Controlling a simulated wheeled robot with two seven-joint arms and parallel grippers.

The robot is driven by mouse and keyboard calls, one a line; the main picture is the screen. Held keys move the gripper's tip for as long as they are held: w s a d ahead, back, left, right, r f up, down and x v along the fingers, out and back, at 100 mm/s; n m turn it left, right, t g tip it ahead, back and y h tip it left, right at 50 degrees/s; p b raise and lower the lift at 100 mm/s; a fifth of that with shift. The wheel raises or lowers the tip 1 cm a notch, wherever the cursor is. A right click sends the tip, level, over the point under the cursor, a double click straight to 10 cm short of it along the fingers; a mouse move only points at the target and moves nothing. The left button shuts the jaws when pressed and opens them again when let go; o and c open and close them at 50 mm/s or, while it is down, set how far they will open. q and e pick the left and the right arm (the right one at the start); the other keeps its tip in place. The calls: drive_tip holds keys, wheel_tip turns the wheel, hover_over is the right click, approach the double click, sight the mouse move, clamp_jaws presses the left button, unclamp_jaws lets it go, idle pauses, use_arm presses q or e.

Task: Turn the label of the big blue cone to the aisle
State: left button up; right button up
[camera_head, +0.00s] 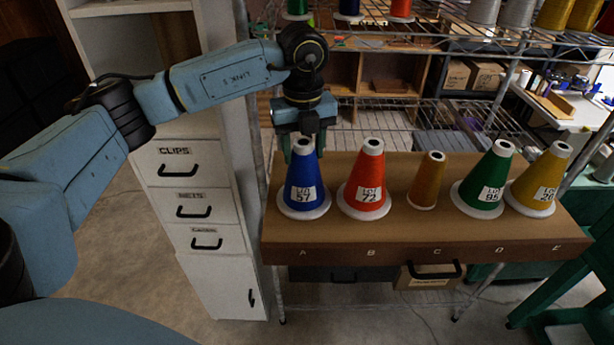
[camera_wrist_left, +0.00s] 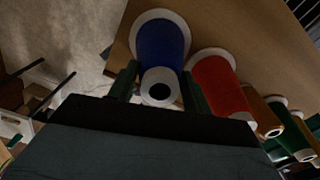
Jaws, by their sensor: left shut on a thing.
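The big blue cone (camera_head: 304,190) stands upright at the left end of the brown shelf board, above the letter A. Its white label, reading 57 below a smaller line, faces the front, a little right of the cone's middle. My left gripper (camera_head: 304,147) comes down from above and is shut on the cone's white top. In the left wrist view the blue cone (camera_wrist_left: 162,45) lies between the two green fingers (camera_wrist_left: 160,88), its round top hole facing the camera. No label shows on it there. My right gripper is in neither view.
A red cone (camera_head: 366,185) labelled 72 stands close on the right. An orange cone (camera_head: 427,182), a green cone (camera_head: 487,182) and a yellow cone (camera_head: 541,183) follow along the board (camera_head: 420,238). A white drawer cabinet (camera_head: 190,185) stands left of the board.

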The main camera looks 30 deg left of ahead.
use_arm(q)
drive_tip(key=o, duration=1)
wheel_tip(320, 180, up, 13)
drive_tip(key=shift+r, duration=0.2)
